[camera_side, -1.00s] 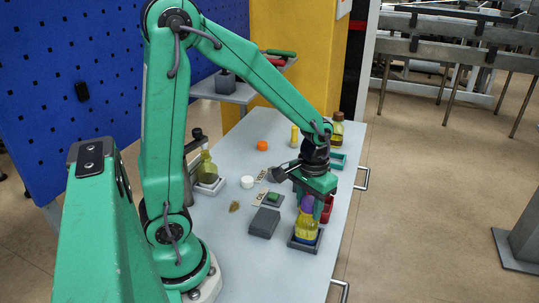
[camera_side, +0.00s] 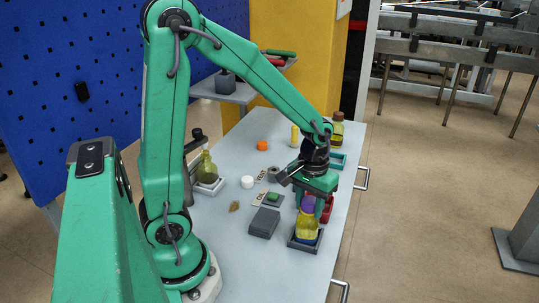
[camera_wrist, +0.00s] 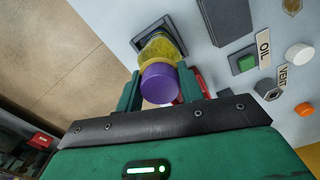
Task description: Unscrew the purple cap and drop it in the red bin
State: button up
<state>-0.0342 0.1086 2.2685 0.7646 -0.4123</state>
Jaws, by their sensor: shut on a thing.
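The purple cap (camera_side: 308,203) sits on top of the yellow bottle (camera_side: 306,226), which stands upright in a dark square holder (camera_side: 292,243) near the table's right edge. My gripper (camera_side: 312,197) is over the bottle from above. In the wrist view the cap (camera_wrist: 161,84) is between the two green fingers of my gripper (camera_wrist: 159,80), which are shut on it; the bottle (camera_wrist: 160,47) is behind it. I cannot see whether the thread is free. The red bin (camera_side: 327,210) is just behind the bottle, partly hidden by my gripper; only a sliver (camera_wrist: 196,82) shows in the wrist view.
A teal tray (camera_side: 338,160) and a capped bottle (camera_side: 337,130) stand farther back. To the left are a grey block (camera_side: 263,223), a green button (camera_side: 273,196), a white cap (camera_side: 247,182), an orange cap (camera_side: 262,146) and another bottle (camera_side: 207,169) in a holder. Bare table lies at front left.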

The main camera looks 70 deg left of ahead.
jog(key=shift+n, duration=0.6)
jog(key=shift+n, duration=0.9)
jog(key=shift+n, duration=0.8)
jog(key=shift+n, duration=0.3)
jog(key=shift+n, duration=0.6)
